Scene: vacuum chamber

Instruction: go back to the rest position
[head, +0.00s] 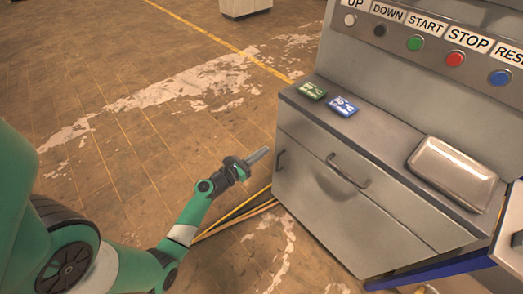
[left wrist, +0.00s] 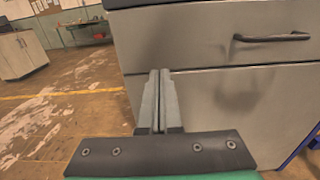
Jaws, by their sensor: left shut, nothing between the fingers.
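My left gripper (head: 258,156) reaches in from the left in the head view, on a green arm. It is over the floor, a little left of the grey cabinet (head: 330,200), and looks apart from it. In the left wrist view its two fingers (left wrist: 159,100) are pressed together with nothing between them, in front of the cabinet's drawer fronts (left wrist: 215,95). My right gripper does not show in either view.
The cabinet has handles (head: 348,172) sticking out. On its top lie a green display (head: 312,90), a blue display (head: 343,106) and a metal case (head: 453,172). Labelled buttons (head: 415,43) sit on the panel behind. Open floor is at left.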

